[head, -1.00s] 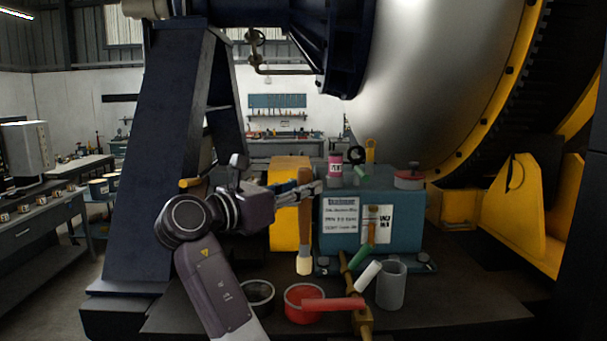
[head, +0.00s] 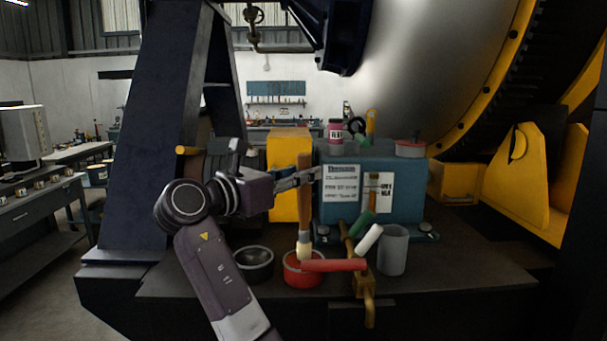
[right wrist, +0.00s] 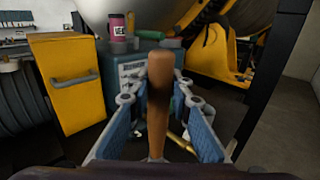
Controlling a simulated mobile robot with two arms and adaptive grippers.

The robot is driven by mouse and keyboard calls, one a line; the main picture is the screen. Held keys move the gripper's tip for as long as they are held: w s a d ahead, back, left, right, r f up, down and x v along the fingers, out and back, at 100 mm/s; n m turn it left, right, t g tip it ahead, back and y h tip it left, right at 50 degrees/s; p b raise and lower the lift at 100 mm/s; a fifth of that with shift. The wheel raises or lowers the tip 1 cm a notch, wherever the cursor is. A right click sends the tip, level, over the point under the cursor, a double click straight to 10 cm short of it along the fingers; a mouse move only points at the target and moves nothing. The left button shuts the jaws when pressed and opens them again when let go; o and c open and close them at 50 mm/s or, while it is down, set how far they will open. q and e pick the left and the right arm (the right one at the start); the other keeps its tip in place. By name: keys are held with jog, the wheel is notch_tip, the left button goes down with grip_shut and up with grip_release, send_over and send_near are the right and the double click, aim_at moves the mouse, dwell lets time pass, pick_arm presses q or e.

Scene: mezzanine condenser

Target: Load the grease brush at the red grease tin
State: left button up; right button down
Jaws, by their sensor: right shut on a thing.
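My right gripper (head: 306,178) is shut on the grease brush (head: 305,205), whose orange-brown handle stands upright with pale bristles (head: 304,252) at the bottom. The bristles overlap the mouth of the red grease tin (head: 291,272) on the bench; I cannot tell whether they touch the grease. In the right wrist view the brush handle (right wrist: 159,110) stands between the two finger pads (right wrist: 160,92); the tin and bristles are hidden there. My left gripper is not in view.
A dark tin (head: 254,265) stands left of the red tin. A red-handled tool (head: 335,265) crosses the red tin's right side. A teal box (head: 340,210) is behind.

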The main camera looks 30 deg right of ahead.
aim_at(303, 154)
jog(key=shift+f, duration=0.55)
dwell(1.2)
jog(key=shift+r, duration=0.1)
notch_tip(303, 154, up, 7)
jog(key=p, duration=0.7)
dwell(0.5)
dwell(0.4)
